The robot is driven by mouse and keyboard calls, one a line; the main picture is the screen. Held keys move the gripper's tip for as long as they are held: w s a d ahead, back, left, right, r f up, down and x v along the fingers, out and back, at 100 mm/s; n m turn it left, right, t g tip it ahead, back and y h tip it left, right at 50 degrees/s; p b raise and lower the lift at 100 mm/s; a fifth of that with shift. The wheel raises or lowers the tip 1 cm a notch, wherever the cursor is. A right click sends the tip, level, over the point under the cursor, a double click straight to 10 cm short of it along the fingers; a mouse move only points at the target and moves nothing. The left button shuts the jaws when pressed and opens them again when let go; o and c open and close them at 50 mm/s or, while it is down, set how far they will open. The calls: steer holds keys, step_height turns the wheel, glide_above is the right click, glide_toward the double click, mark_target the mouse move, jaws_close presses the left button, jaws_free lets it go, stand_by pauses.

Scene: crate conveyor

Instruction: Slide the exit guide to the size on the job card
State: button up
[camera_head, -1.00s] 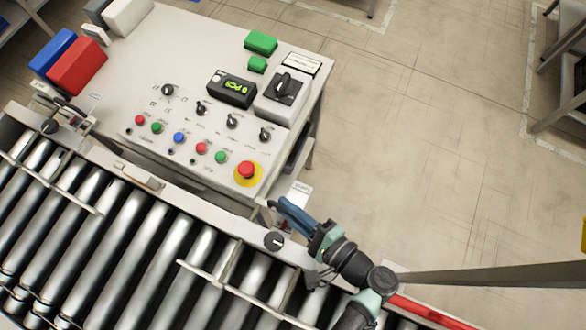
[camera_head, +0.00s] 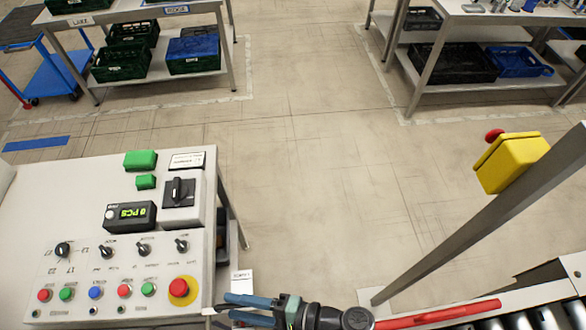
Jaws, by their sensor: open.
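My gripper (camera_head: 222,305), with blue fingers, is at the bottom middle, just right of the control desk (camera_head: 110,225). Its fingers are apart and I see nothing between them. A small white card (camera_head: 242,280) with print too small to read stands just above the fingers; I cannot tell whether it is the job card. Only a corner of a roller conveyor (camera_head: 545,315) shows at the lower right.
The desk carries knobs, coloured buttons, a red stop button (camera_head: 179,288) and a green-lit display (camera_head: 130,215). A grey post with a yellow box (camera_head: 510,162) leans across the right. A red bar (camera_head: 440,312) lies below it. Open floor (camera_head: 320,190) fills the middle; crate shelves stand behind.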

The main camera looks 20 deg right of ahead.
steer(key=b+v, duration=0.3)
steer(key=v, duration=0.9)
steer(key=shift+s+d, duration=0.2)
